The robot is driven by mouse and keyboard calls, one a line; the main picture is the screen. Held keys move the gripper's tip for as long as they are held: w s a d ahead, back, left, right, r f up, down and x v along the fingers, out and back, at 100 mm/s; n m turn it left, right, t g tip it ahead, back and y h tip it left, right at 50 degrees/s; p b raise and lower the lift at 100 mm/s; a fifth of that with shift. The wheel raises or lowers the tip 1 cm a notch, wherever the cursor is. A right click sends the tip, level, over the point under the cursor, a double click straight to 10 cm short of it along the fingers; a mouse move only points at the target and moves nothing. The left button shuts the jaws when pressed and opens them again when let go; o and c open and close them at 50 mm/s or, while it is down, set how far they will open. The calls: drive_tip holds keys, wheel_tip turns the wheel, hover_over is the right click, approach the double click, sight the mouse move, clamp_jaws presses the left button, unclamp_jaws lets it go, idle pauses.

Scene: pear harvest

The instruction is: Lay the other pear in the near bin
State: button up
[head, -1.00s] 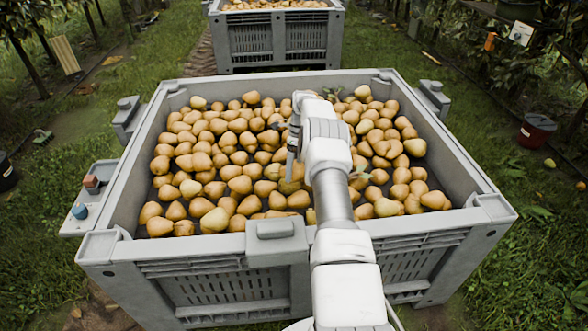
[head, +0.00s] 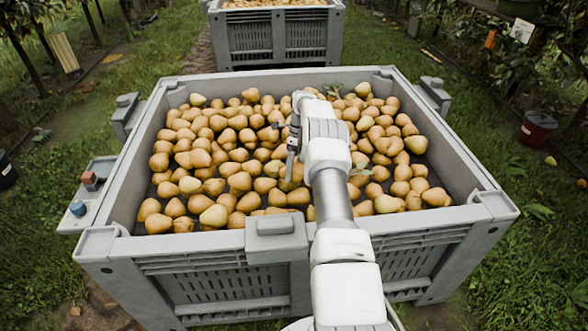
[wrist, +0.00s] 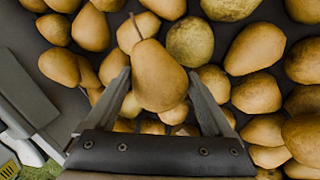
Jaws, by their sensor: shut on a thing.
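The near bin (head: 190,244) is a large grey slatted crate, filled with a bed of yellow-brown pears. My gripper (head: 292,165) is over the middle of this bin, reached across its front wall. In the wrist view my gripper (wrist: 160,85) is shut on a yellow-brown pear (wrist: 158,68), one finger on each side. The held pear's stem points up and to the left in that view. Loose pears show close below and around it; whether it touches them I cannot tell. In the head view the arm mostly hides the held pear.
A second grey bin of pears (head: 272,38) stands farther back on the grass. A red-brown bucket (head: 537,128) stands at the right. Bare dark floor shows along the bin's inner edges.

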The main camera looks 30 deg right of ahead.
drive_tip(key=shift+f+b, duration=0.45)
drive_tip(key=shift+f, duration=0.1)
idle(0.4)
drive_tip(key=o, duration=1.3)
drive_tip(key=p+v, duration=0.1)
drive_tip(key=v, duration=0.4)
drive_tip(key=shift+p, duration=0.3)
drive_tip(key=shift+b+v, duration=0.4)
drive_tip(key=shift+v, duration=0.4)
drive_tip(key=shift+r, duration=0.45)
